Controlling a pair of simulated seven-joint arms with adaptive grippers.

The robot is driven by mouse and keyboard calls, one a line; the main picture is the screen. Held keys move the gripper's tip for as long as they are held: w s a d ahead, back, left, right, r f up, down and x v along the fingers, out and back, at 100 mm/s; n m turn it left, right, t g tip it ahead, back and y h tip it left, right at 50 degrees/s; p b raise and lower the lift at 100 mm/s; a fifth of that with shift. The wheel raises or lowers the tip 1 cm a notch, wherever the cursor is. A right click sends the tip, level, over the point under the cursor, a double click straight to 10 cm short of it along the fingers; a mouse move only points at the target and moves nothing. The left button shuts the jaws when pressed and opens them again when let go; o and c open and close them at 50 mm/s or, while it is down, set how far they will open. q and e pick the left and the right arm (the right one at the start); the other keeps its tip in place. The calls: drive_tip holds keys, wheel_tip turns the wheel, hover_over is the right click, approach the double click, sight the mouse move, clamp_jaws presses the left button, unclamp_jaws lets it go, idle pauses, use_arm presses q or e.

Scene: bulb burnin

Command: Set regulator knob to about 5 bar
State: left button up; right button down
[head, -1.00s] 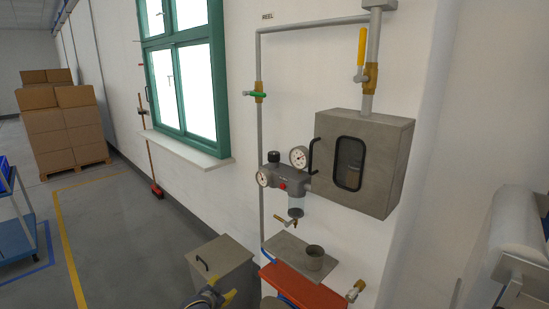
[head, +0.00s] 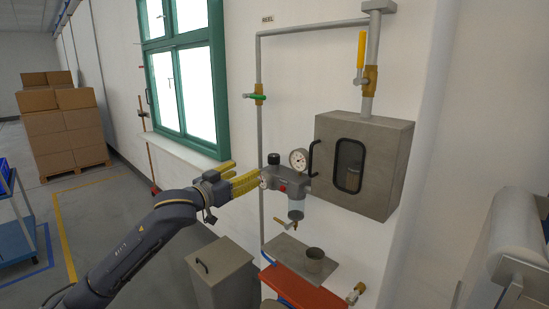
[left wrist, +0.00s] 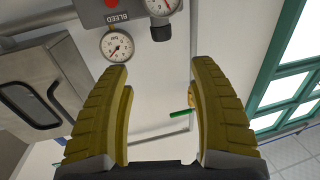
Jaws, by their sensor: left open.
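The regulator (head: 290,187) is a grey unit on the white wall with a black knob (head: 273,158) on top. In the upside-down left wrist view the knob (left wrist: 161,32) hangs below the body, ahead of the gap between the fingers. A round white gauge (head: 299,158) stands beside the knob; it also shows in the left wrist view (left wrist: 117,46). A second gauge (left wrist: 160,5) is cut by the top edge. My left gripper (head: 257,178) has yellow fingers, open and empty, just left of the regulator. It appears apart from the knob. My right gripper is out of view.
A grey cabinet (head: 388,165) with a black handle is right of the regulator. A green-handled valve (head: 257,97) is on the pipe above. A red bench (head: 305,288) with a metal cup (head: 314,260) is below. A window (head: 185,80) is at left.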

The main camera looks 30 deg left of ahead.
sight(270, 159)
use_arm(q)
drive_tip(key=w, duration=0.5)
drive_tip(key=w+d, duration=0.1)
drive_tip(key=w, duration=1.1)
drive_tip(key=shift+w+d, duration=0.25)
drive_tip(key=shift+c, duration=0.3)
drive_tip(key=shift+f, duration=0.1)
drive_tip(key=c, duration=1.2)
